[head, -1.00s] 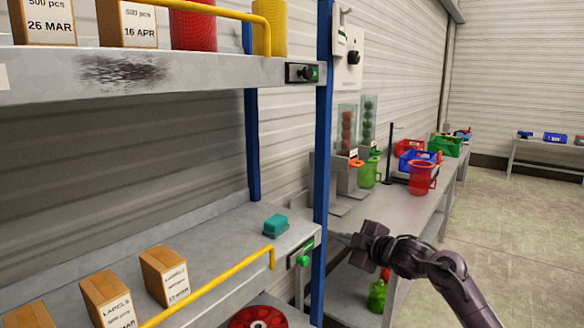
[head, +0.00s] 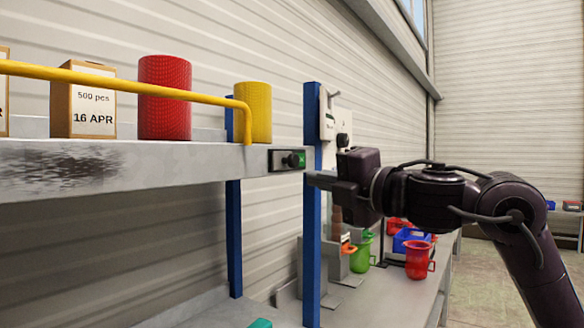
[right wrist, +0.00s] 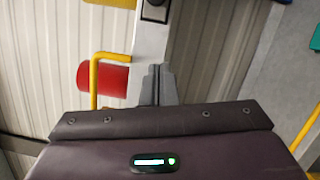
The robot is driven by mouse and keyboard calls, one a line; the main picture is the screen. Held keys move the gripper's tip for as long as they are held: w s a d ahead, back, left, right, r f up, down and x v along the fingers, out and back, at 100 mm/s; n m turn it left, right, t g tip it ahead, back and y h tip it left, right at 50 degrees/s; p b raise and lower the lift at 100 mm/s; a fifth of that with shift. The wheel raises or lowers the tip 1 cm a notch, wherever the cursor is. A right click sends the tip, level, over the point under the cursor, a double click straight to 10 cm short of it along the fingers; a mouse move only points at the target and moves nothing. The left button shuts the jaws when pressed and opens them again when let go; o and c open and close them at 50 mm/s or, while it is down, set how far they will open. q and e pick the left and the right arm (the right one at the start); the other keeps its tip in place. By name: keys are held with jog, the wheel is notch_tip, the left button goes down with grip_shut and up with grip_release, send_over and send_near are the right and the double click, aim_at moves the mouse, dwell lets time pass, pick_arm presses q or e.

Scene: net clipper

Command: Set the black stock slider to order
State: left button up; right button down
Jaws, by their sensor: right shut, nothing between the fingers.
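The black stock slider (head: 292,160) is a dark knob on a small black plate with green showing at its right. The plate is on the front edge of the upper shelf, at its right end by the blue post. The plate also shows, cut off, at the top of the right wrist view (right wrist: 154,11). My right gripper (head: 312,180) is shut and empty. In the head view its fingertips appear just right of and below the slider, with no clear contact. In the wrist view the fingertips (right wrist: 158,68) point towards the plate with a gap. My left gripper is out of view.
A yellow rail (head: 140,82) runs along the upper shelf, before a red spool (head: 165,105), a yellow spool (head: 257,105) and boxes. The blue post (head: 312,240) stands close to my gripper. A bench with jugs (head: 419,262) and bins is behind.

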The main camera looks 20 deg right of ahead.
jog(key=shift+w, duration=0.1)
jog(key=p, duration=0.7)
send_near(277, 165)
jog(key=x, duration=0.2)
jog(key=a+x, duration=0.1)
jog(key=x, duration=0.1)
jog(key=shift+w+a, duration=0.15)
jog(key=shift+w+d+p, duration=0.2)
jog(key=shift+d+p, duration=0.2)
jog(key=shift+d, duration=0.35)
jog(key=shift+w+a, duration=0.1)
jog(key=shift+a, duration=0.1)
